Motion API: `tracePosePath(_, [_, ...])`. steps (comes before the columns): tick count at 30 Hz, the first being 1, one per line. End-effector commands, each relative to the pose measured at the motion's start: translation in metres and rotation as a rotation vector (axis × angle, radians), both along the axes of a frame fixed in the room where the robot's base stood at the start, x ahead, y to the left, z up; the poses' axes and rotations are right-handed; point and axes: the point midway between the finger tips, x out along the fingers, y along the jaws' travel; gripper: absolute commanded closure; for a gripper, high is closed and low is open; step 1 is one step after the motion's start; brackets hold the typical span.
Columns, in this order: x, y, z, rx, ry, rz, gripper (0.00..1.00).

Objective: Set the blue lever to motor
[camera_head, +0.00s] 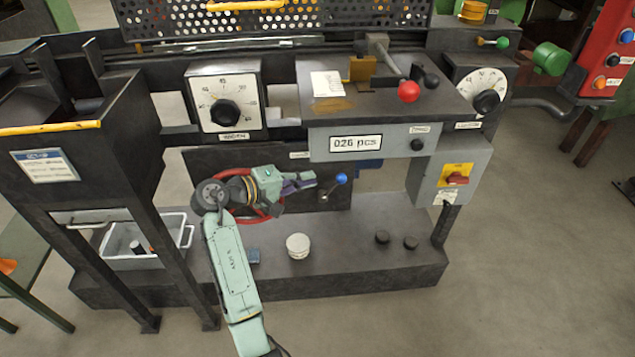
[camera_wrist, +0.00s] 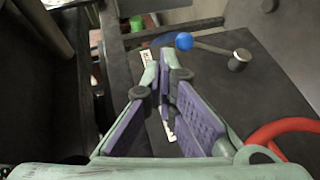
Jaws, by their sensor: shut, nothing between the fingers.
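The blue lever has a round blue knob (camera_head: 341,179) on a thin metal rod, on the dark panel below the counter box. In the camera_head view the knob stands up and right of its pivot. In the wrist view the blue knob (camera_wrist: 184,41) is just beyond my fingertips, with its rod running right to a round metal pivot (camera_wrist: 239,59). My gripper (camera_head: 312,176) is shut and empty, left of the knob and apart from it. Its purple-padded fingers (camera_wrist: 160,62) meet in the wrist view. They partly hide a white label (camera_wrist: 169,127), whose text I cannot read.
A red handwheel (camera_head: 277,205) is behind my gripper; its rim (camera_wrist: 285,130) shows at right in the wrist view. The counter box (camera_head: 400,140) overhangs above. A white round stack (camera_head: 298,246) and dark knobs (camera_head: 382,237) stand on the lower shelf. A grey bin (camera_head: 150,262) stands left.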

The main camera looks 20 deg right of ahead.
Motion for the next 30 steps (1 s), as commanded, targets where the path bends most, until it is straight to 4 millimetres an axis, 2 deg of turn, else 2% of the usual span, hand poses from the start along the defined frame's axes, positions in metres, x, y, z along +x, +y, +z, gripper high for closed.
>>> tracePosePath(3, [-0.004,0.016,0.01,0.0,-0.003,0.002,1.0])
tracePosePath(7, [-0.007,0.024,0.017,0.0,-0.002,0.0,1.0])
tracePosePath(24, [-0.008,0.027,0.019,0.001,-0.001,0.001,1.0])
tracePosePath(27, [-0.003,0.029,0.018,0.035,-0.04,0.037,1.0])
tracePosePath(30, [0.013,0.037,0.017,0.13,-0.151,0.134,1.0])
